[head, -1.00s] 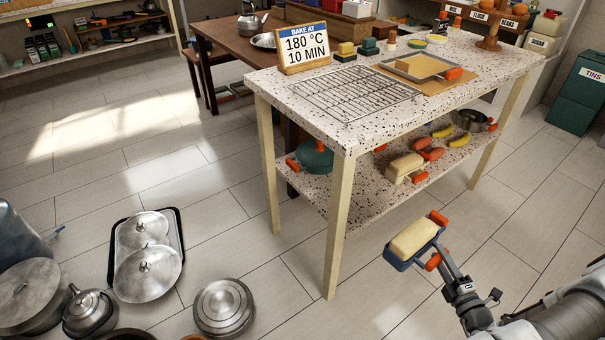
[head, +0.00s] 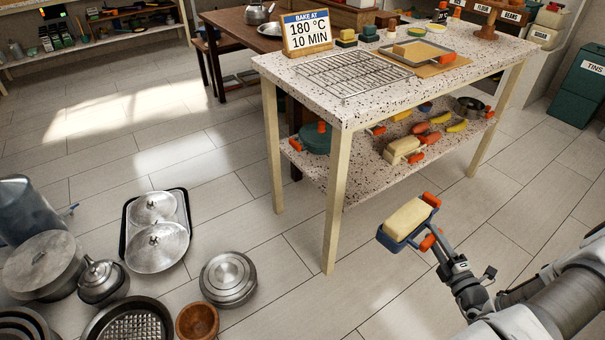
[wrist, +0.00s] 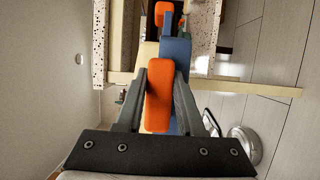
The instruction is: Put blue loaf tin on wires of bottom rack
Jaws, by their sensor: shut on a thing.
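The blue loaf tin (head: 385,240) holds a pale loaf (head: 408,219) and has orange handles at its ends. My gripper (head: 433,241) is shut on the near orange handle (wrist: 158,96). The tin is held in the air, roughly level, in front of the table and apart from it. In the wrist view the blue side of the tin (wrist: 176,60) shows beyond the handle, partly hidden by it. A wire rack (head: 352,75) lies on the speckled table top. I see no second wire rack; the lower shelf (head: 365,182) is a speckled slab.
The shelf holds a green pot (head: 313,139), a second loaf in a tin (head: 402,150), red and yellow items and a steel pan (head: 470,106). A tray (head: 418,53) sits beside the rack. Table legs (head: 338,200) stand close. Metal pans (head: 157,247) cover the floor at left.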

